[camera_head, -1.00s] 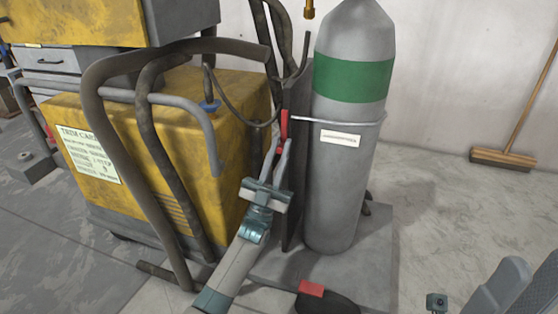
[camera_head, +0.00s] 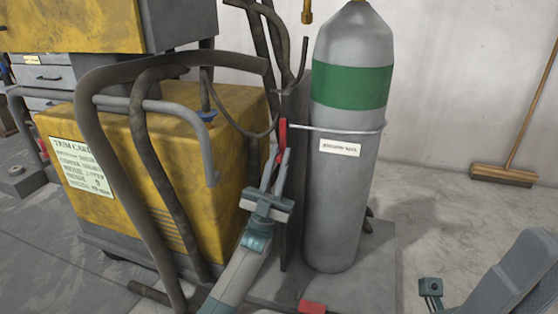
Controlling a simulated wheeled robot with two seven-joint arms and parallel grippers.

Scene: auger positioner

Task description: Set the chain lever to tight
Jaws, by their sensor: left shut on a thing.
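The red chain lever (camera_head: 282,132) stands roughly upright at the left end of the chain (camera_head: 340,129), which passes around the grey gas cylinder (camera_head: 345,205) with the green band. My left gripper (camera_head: 281,158) reaches up from below and is shut on the lower part of the lever; its fingers partly hide it. My right arm shows in the lower right corner, and its fingertips cannot be made out there.
A yellow welding machine (camera_head: 180,150) with dark hoses (camera_head: 120,180) and a grey handle rail stands left of my left arm. The cylinder stands on a grey base plate (camera_head: 375,265). A broom (camera_head: 503,175) leans at the right wall. The floor between is clear.

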